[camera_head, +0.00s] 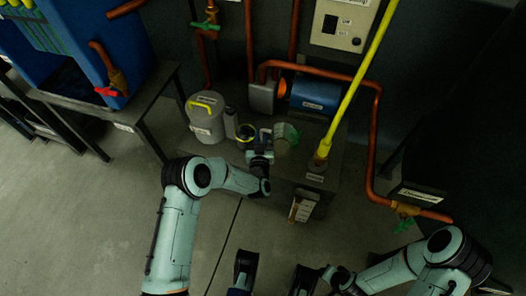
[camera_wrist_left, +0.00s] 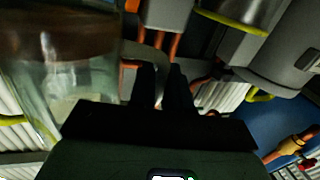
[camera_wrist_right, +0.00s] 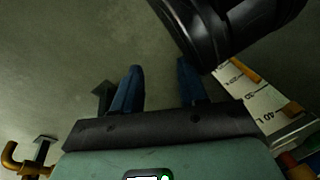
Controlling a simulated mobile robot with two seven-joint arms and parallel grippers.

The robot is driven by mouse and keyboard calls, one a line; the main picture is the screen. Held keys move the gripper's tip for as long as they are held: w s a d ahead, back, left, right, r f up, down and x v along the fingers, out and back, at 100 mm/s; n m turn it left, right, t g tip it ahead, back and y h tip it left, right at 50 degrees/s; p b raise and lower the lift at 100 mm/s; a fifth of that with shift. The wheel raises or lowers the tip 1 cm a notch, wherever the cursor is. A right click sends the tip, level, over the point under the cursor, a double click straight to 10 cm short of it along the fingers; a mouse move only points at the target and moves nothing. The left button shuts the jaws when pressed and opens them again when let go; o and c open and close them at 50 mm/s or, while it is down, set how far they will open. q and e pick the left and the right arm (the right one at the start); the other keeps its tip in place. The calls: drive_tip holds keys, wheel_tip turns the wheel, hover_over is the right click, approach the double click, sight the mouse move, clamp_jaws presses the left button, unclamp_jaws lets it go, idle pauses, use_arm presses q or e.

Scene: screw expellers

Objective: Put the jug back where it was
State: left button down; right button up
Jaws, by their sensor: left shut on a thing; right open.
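The jug (camera_head: 288,133) is clear, with brown at one end, and shows over the dark low platform in the head view. It fills the left side of the left wrist view (camera_wrist_left: 65,75). My left gripper (camera_head: 263,152) is beside it, its dark fingers (camera_wrist_left: 162,72) shut on the jug's handle. I cannot tell whether the jug's base touches the platform. My right gripper (camera_wrist_right: 158,75) is open and empty, with bare floor beyond its fingers, well away from the jug.
A yellow pole (camera_head: 358,82) rises at the right. Copper pipes (camera_head: 374,140) run behind and right.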

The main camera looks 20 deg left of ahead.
use_arm(q)
wheel_tip(320, 180, down, 9)
drive_tip(key=b, duration=0.2)
drive_tip(key=shift+b, duration=0.3)
drive_tip(key=shift+f, duration=0.1)
use_arm(e)
drive_tip(key=s+f+g, duration=0.2)
drive_tip(key=s+f, duration=0.2)
drive_tip(key=s, duration=0.2)
drive_tip(key=shift+d+f, duration=0.25)
drive_tip(key=shift+d, duration=0.15)
use_arm(q)
drive_tip(key=shift+f, duration=0.15)
use_arm(e)
drive_tip(key=shift+s+f, duration=0.15)
drive_tip(key=shift+s, duration=0.1)
use_arm(q)
drive_tip(key=c, duration=1.1)
unclamp_jaws()
use_arm(e)
drive_tip(key=shift+w, duration=0.1)
